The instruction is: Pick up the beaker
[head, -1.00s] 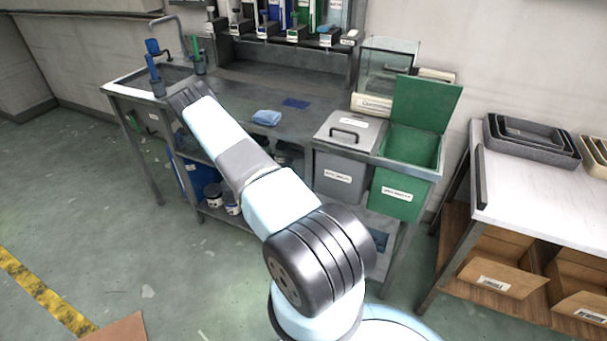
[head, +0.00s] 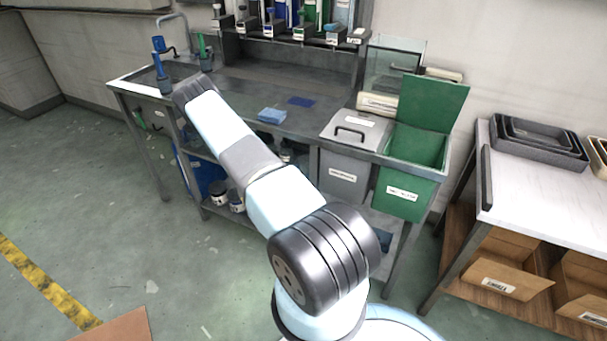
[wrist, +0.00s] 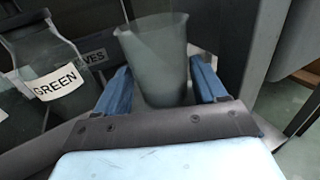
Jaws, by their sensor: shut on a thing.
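The beaker (wrist: 158,55) is a clear, greyish, open-topped vessel in the wrist view. It stands slightly tilted in the picture between the two blue fingers of my gripper (wrist: 160,88). The fingers are shut on it, one on each side, around its lower part. Its base is partly hidden by my gripper's dark front edge. In the head view my arm reaches to the workbench (head: 330,108), and its own wrist hides the gripper and the beaker.
A bottle labelled GREEN (wrist: 55,85) stands left of the beaker in the wrist view. The bench carries a blue cloth (head: 272,115), a lidded grey bin (head: 345,172) and an open green bin (head: 402,196). Bottles stand on a low shelf. A side table (head: 540,200) is at right.

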